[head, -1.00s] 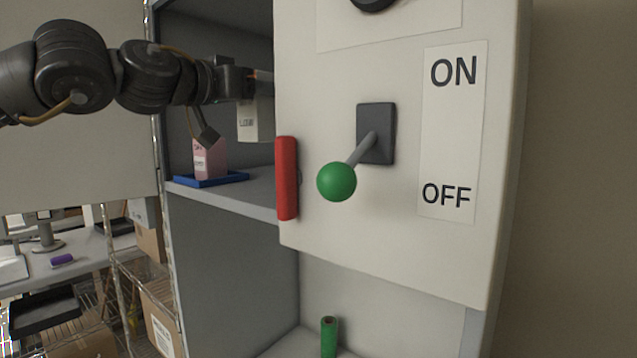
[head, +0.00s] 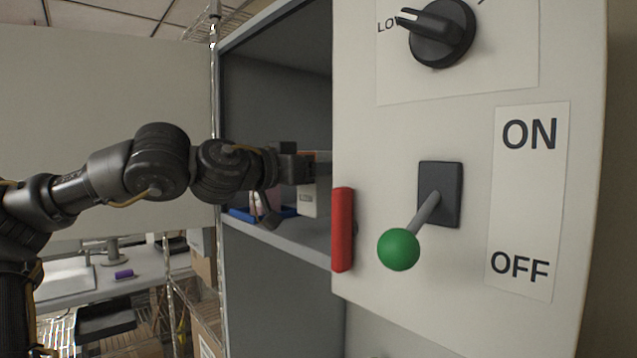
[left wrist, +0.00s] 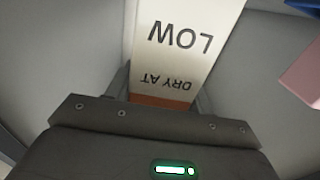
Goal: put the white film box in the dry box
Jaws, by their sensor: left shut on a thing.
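The white film box (left wrist: 185,40) is between the fingers of my left gripper (left wrist: 160,90) in the left wrist view, with the words "DRY AT LOW" on it upside down. In the head view my left arm reaches into the open grey cabinet, the dry box (head: 270,95). The white film box (head: 308,200) shows there in part beside the door panel's edge, low over the shelf. The panel hides the left gripper's fingertips in the head view. I cannot tell whether the box touches the shelf. My right gripper is in neither view.
A pale panel (head: 460,300) with a dial (head: 440,35), a green-knobbed lever (head: 399,249) and a red handle (head: 342,230) stands right of the opening. A pink box (head: 262,203) sits on a blue tray (head: 242,215) on the shelf, partly behind my arm.

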